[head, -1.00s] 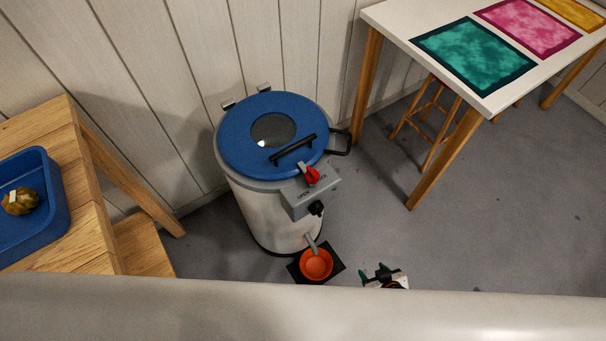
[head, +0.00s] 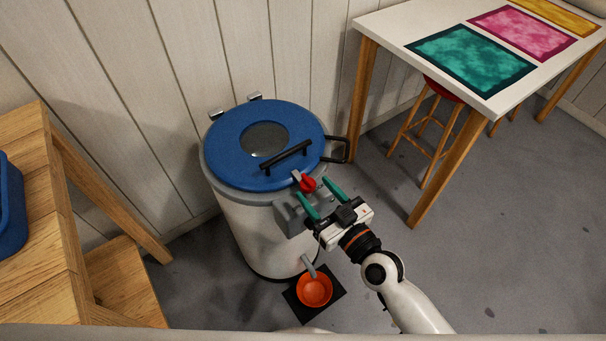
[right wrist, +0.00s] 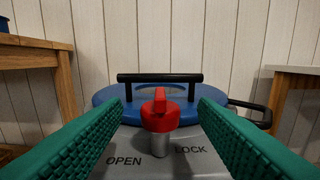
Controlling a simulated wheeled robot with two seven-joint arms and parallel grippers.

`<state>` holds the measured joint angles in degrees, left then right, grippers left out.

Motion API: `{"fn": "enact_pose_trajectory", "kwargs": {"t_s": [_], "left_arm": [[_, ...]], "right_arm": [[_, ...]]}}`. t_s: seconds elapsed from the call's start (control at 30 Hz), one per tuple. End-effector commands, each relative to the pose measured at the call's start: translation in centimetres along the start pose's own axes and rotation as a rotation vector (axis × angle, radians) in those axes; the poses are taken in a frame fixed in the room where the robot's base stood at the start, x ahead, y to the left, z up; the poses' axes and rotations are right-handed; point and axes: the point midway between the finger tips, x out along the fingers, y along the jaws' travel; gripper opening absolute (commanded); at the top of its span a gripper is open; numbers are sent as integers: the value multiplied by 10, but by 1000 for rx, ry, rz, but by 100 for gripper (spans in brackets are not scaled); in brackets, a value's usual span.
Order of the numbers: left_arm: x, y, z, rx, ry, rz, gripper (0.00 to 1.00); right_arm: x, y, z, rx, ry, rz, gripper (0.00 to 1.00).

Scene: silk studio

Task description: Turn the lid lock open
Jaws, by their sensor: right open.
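The drum-shaped steamer (head: 262,225) has a blue lid (head: 226,150) with a dark round window and a black bar handle (head: 287,157). The red lock knob (head: 307,184) sits at the front rim above a grey panel. In the right wrist view the red knob (right wrist: 160,113) stands upright on a metal stem between the words OPEN and LOCK. My right gripper (head: 320,190) is open, its green fingers on either side of the knob. In the wrist view a gap shows between each finger and the knob. My left gripper is out of view.
An orange bowl (head: 314,288) sits on a black mat under the spout. A wooden table (head: 50,220) with a blue tray (head: 10,215) stands at left. A white table (head: 400,45) with coloured sheets and a stool (head: 430,125) stand at right. A black side handle (head: 338,149) sticks out from the drum.

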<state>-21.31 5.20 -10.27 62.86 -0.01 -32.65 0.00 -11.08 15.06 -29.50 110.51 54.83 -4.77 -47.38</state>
Motion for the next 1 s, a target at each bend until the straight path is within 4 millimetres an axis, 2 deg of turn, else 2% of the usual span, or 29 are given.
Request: {"fn": "enact_pose_trajectory", "kwargs": {"t_s": [0.1, 0.3, 0.7, 1.0], "left_arm": [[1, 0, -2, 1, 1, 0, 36], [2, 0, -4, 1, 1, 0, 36], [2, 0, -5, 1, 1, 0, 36], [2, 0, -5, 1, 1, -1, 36]], "right_arm": [[25, -1, 1, 1, -2, -2, 54], [50, -1, 0, 0, 0, -2, 54], [57, 0, -1, -1, 2, -1, 54], [57, -1, -1, -1, 2, -1, 10]]}}
